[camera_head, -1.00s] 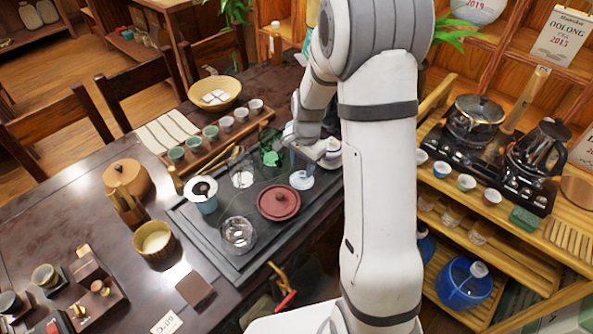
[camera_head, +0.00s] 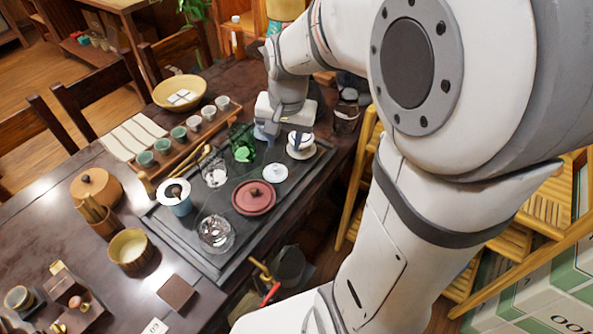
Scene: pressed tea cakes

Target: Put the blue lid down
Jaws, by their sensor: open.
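A small pale lid with a bluish tint and a knob (camera_head: 275,173) lies on the dark tea tray (camera_head: 248,262), just right of the dark red round lidded pot (camera_head: 254,197). I take it to be the blue lid. My gripper (camera_head: 284,132) is open, above and behind the lid in the picture and apart from it. Its fingers are small here and partly merge with things behind them. A white covered bowl on a saucer (camera_head: 301,150) stands close to the right of my gripper. A bluish thing (camera_head: 262,133) shows beside the fingers; I cannot tell what it is.
A green glass vessel (camera_head: 242,148), a clear glass (camera_head: 214,172), a strainer on a blue cup (camera_head: 175,198) and a glass bowl (camera_head: 216,232) crowd the tray. A row of cups (camera_head: 179,133) stands behind. My arm hides the right side.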

